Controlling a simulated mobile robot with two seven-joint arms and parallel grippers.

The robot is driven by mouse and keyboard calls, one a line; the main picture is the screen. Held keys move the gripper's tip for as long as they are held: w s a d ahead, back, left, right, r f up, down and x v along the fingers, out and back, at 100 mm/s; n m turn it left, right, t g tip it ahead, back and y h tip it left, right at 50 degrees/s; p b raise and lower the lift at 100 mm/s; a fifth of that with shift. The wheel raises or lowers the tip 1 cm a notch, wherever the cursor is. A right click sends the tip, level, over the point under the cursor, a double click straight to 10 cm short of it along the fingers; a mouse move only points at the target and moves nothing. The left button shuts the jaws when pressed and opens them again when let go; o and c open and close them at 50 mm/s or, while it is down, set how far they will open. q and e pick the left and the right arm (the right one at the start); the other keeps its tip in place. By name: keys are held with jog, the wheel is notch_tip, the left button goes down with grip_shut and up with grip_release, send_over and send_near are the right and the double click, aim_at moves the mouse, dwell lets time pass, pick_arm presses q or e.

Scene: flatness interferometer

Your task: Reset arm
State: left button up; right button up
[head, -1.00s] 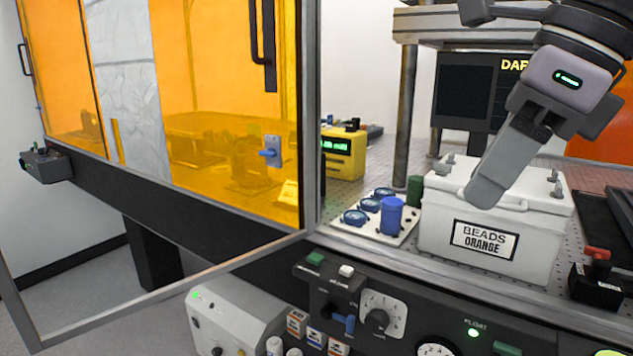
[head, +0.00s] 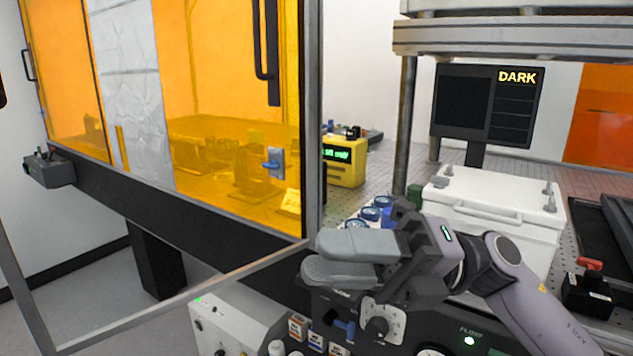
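My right gripper (head: 312,256) is in front of the bench, low in the middle of the head view. Its arm comes in from the lower right. Its two grey fingers point left and lie against each other, with nothing visible between them. The gripper hides part of the control panel and of the white board with blue-rimmed parts behind it. My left gripper is not in view.
An open orange-windowed door (head: 313,120) stands left of the gripper. A white lidded box (head: 490,187) is behind my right arm. A yellow meter (head: 345,172), a monitor reading DARK (head: 463,105) and a dial (head: 382,322) are nearby.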

jog(key=w+d+f+m+t+h+p, duration=0.1)
jog(key=w+d+f+m+t+h, duration=0.2)
jog(key=f+m+t, duration=0.45)
jog(key=w+d+f+m+t+h+p, duration=0.1)
jog(key=w+d+f+m+t+h, duration=0.2)
jog(key=m+t, duration=0.8)
jog(key=w+d+f+m+t+h, duration=0.2)
jog(key=d+f+m+t, duration=0.35)
jog(key=m, duration=0.75)
jog(key=s+d+f+m+g+h, duration=0.2)
jog(key=s+f, duration=0.3)
jog(key=f, duration=0.4)
jog(key=s+d+f+m+g+h+p, duration=0.1)
jog(key=s+d+f+m+g+h, duration=0.1)
jog(key=s+f, duration=0.4)
jog(key=s+d+f+m+g+h+p, duration=0.1)
jog(key=s+f+m+h, duration=0.4)
jog(key=f, duration=0.7)
jog(key=s+d+m+g, duration=0.1)
jog(key=g, duration=0.1)
jog(key=shift+d+f+g+h, duration=0.35)
jog(key=shift+g+h, duration=0.05)
